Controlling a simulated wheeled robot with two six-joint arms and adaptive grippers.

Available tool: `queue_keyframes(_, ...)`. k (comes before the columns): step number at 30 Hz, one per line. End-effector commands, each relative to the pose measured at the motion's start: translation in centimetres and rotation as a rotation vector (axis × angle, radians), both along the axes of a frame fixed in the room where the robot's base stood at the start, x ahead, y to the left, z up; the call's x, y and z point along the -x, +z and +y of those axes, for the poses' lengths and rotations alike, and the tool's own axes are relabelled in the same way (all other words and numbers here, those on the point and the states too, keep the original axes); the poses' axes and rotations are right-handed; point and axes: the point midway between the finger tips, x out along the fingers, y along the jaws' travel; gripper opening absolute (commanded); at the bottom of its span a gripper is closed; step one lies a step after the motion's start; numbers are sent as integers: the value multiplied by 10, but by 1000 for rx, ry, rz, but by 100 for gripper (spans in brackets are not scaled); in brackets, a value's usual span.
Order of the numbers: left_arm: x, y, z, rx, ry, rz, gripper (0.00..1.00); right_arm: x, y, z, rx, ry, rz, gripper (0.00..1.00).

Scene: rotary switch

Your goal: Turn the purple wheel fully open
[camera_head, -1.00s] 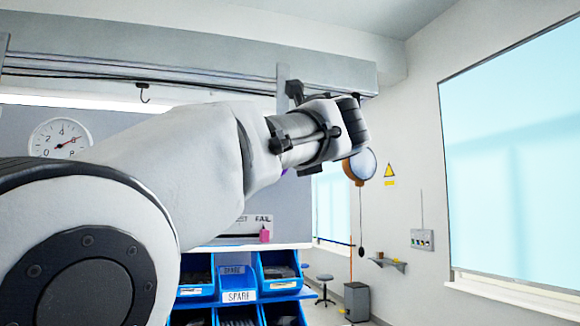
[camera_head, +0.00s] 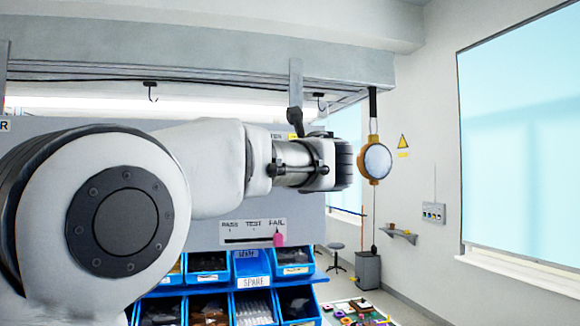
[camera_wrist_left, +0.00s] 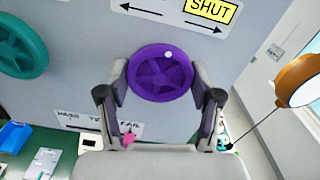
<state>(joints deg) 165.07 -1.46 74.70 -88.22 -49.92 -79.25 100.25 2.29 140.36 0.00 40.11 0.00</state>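The purple wheel (camera_wrist_left: 160,72) is mounted on the grey panel, upper middle of the left wrist view, with a small pale knob at its upper right rim. My left gripper (camera_wrist_left: 161,77) is open, one finger on each side of the wheel. I cannot tell whether the fingers touch its rim. A sign (camera_wrist_left: 209,11) above the wheel shows arrows and a yellow SHUT label on the right. In the head view my left arm comes in from the left and its wrist hides the wheel; the fingers are not clear there. My right gripper is not in view.
A teal wheel (camera_wrist_left: 20,45) is left of the purple one. An orange-rimmed round lamp (camera_head: 375,160) hangs to the right. Below are a slider with a pink handle (camera_head: 279,239) and several blue bins (camera_head: 208,277). A metal beam (camera_head: 220,68) runs above.

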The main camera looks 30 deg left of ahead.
Motion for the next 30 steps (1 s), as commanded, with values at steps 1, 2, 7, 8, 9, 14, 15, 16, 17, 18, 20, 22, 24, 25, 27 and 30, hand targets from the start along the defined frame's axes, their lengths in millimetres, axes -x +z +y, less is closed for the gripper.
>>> queue_keyframes(1, 0, 1, 0, -1, -1, -1, 30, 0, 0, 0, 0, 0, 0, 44)
queue_keyframes(2, 0, 1, 0, -1, -1, -1, 30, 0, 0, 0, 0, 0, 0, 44)
queue_keyframes(7, 0, 1, 0, 0, 0, -3, 30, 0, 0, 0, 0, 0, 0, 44)
queue_keyframes(8, 0, 1, 0, 0, 0, -4, 30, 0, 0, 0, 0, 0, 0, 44)
queue_keyframes(9, 0, 1, 0, 3, -1, -7, 30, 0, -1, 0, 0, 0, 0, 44)
queue_keyframes(14, 0, 0, 0, 24, -1, -32, 30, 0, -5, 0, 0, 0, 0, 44)
queue_keyframes(15, 0, -1, 0, 33, -1, -42, 30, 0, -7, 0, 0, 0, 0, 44)
queue_keyframes(16, 0, -1, 0, 41, -1, -52, 30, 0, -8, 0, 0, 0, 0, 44)
queue_keyframes(17, 0, -1, 0, 51, -1, -63, 30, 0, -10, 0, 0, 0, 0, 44)
queue_keyframes(18, 0, -1, 0, 63, 0, -79, 30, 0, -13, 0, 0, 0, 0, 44)
queue_keyframes(20, 0, -1, 0, 87, 0, -106, 30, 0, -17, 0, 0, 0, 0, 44)
queue_keyframes(22, 0, -2, 0, 119, 0, -144, 30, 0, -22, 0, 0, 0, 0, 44)
queue_keyframes(24, 0, -2, 0, 154, 0, -187, 30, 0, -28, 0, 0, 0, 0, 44)
queue_keyframes(25, 0, -2, 0, 171, -1, -207, 30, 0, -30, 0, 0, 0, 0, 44)
queue_keyframes(27, 0, -2, 0, 212, -1, -255, 30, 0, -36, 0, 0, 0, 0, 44)
queue_keyframes(30, 0, -2, 0, 273, -1, -327, 30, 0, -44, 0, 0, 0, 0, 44)
